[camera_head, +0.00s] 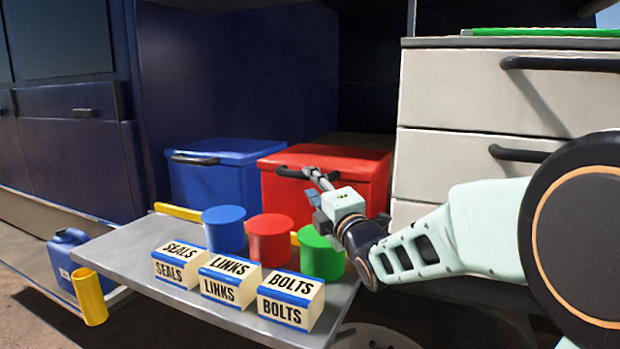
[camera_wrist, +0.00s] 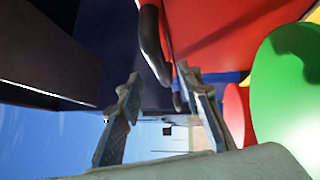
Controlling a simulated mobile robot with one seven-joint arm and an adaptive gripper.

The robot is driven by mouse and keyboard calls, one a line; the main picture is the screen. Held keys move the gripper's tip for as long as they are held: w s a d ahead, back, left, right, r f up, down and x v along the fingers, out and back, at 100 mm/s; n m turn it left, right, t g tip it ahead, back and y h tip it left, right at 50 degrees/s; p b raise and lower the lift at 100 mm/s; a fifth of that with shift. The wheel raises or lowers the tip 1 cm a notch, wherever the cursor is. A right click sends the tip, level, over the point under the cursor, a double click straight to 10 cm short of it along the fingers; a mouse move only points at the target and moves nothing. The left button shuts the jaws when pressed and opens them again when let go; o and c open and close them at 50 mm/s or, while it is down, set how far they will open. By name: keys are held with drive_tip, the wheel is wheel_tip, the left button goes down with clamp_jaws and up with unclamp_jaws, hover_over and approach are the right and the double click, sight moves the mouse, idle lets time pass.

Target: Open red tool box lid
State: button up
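The red tool box (camera_head: 330,188) stands on the shelf behind the tray, and its lid (camera_head: 345,160) looks closed. A dark handle (camera_head: 290,172) runs along the top front edge of the box. My gripper (camera_head: 317,174) is at the right part of this handle, in front of the box. In the wrist view, the two fingers of my gripper (camera_wrist: 160,77) are apart. The handle (camera_wrist: 151,40) shows between the fingertips, with the red box (camera_wrist: 215,30) to its right. I cannot tell whether either finger touches the handle.
A blue tool box (camera_head: 215,180) stands left of the red one. White drawers (camera_head: 490,90) rise close on the right. Blue, red and green cylinders (camera_head: 320,255) and labelled blocks (camera_head: 290,300) stand on the grey tray (camera_head: 125,255) in front. The green cylinder (camera_wrist: 285,95) is near my gripper.

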sight(307, 178)
drive_tip(key=shift+x, duration=2.9)
drive_tip(key=shift+c, duration=0.6)
clamp_jaws()
